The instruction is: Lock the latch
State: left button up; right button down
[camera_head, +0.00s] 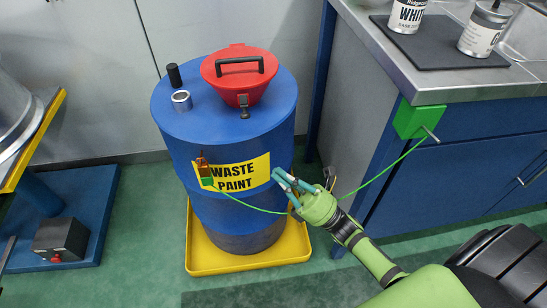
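The latch (244,105) is a small metal piece at the front of the red lidded funnel (217,72) on top of the blue drum (178,118). The lid is down, with a black handle on it. I cannot tell whether the latch is fastened. My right gripper (280,175) has teal fingers and is in front of the drum's right side, below and right of the latch and apart from it. Its fingertips look close together, but their gap is unclear. Nothing shows in it. My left gripper is out of view.
The drum stands in a yellow tray (205,262). A green cable (380,178) runs from a clamp (205,172) on the drum behind my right gripper to a green box (412,120) on the blue bench. A black cap and metal ring sit on the drum top.

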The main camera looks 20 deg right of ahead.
aim_at(252, 134)
jog(key=x, duration=0.3)
jog(key=d+p+x, duration=0.1)
jog(key=x, duration=0.3)
jog(key=r+p+x, duration=0.1)
jog(key=x, duration=0.2)
jog(key=shift+w+d+r, duration=0.1)
jog(key=shift+w+r, duration=0.15)
jog(key=shift+w, duration=0.05)
jog(key=shift+w+d+r, duration=0.15)
jog(key=shift+w+r, duration=0.2)
jog(key=shift+r, duration=0.1)
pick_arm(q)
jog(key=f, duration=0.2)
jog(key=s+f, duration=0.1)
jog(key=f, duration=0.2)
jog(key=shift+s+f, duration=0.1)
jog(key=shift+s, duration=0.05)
pick_arm(e)
jog(key=shift+s+r+m+t+h+p, duration=0.15)
jog(key=shift+r+m+t+h+p, duration=0.15)
jog(key=shift+m+h+p, duration=0.55)
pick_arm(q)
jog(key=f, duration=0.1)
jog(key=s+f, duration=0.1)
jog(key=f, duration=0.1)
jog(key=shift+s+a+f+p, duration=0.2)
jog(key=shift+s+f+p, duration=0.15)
